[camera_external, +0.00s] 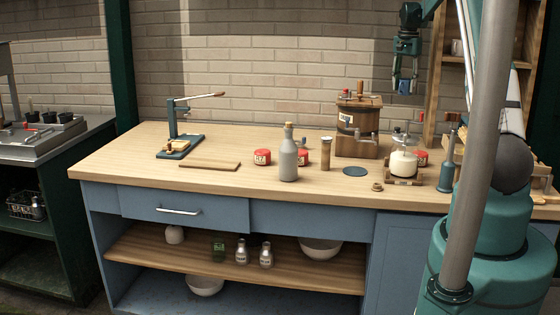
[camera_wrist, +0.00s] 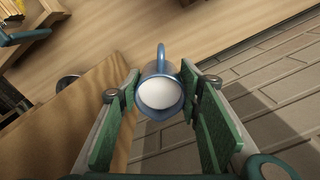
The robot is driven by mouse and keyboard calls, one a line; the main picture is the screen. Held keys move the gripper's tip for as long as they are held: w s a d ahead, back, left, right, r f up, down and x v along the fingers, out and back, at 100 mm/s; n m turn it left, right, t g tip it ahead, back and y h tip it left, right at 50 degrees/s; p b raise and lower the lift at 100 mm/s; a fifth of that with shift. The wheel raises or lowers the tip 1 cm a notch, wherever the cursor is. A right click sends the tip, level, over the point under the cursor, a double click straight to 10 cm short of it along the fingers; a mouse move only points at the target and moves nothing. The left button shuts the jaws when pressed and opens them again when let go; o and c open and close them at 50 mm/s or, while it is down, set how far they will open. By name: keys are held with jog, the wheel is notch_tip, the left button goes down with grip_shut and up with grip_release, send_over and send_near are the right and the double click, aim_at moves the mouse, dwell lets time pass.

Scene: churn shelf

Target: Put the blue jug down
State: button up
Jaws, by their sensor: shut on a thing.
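The blue jug (camera_wrist: 161,93) is between the green-padded fingers of my gripper (camera_wrist: 160,82) in the wrist view. It has a blue rim and handle and looks white inside. The handle points toward the top of the picture. In the external view my gripper (camera_external: 405,84) is high at the upper right, in front of the brick wall, well above the worktop (camera_external: 230,145).
A wooden churn (camera_external: 357,125) stands at the back of the worktop, left of and below my gripper. The front left of the worktop is bare.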

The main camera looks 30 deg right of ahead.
notch_tip(320, 180, up, 7)
jog(key=w+a+n, duration=0.1)
jog(key=w+a, duration=0.8)
jog(key=a, duration=0.2)
jog(key=w+a+n, duration=0.2)
jog(key=w+a, duration=0.7)
jog(key=a, duration=0.3)
jog(key=w+a+n, duration=0.1)
jog(key=w+a, duration=0.3)
jog(key=a, duration=0.6)
jog(key=w+a+n, duration=0.1)
jog(key=w+a, duration=0.2)
jog(key=a, duration=0.8)
jog(key=w+a+n, duration=0.1)
jog(key=w+a, duration=0.3)
jog(key=a, duration=0.6)
notch_tip(320, 180, down, 18)
jog(key=shift+a+f, duration=0.2)
jog(key=shift+s+f, duration=0.1)
jog(key=shift+f, duration=0.05)
jog(key=shift+f, duration=3)
jog(key=shift+f, duration=0.1)
jog(key=shift+f, duration=1.75)
jog(key=shift+f, duration=0.1)
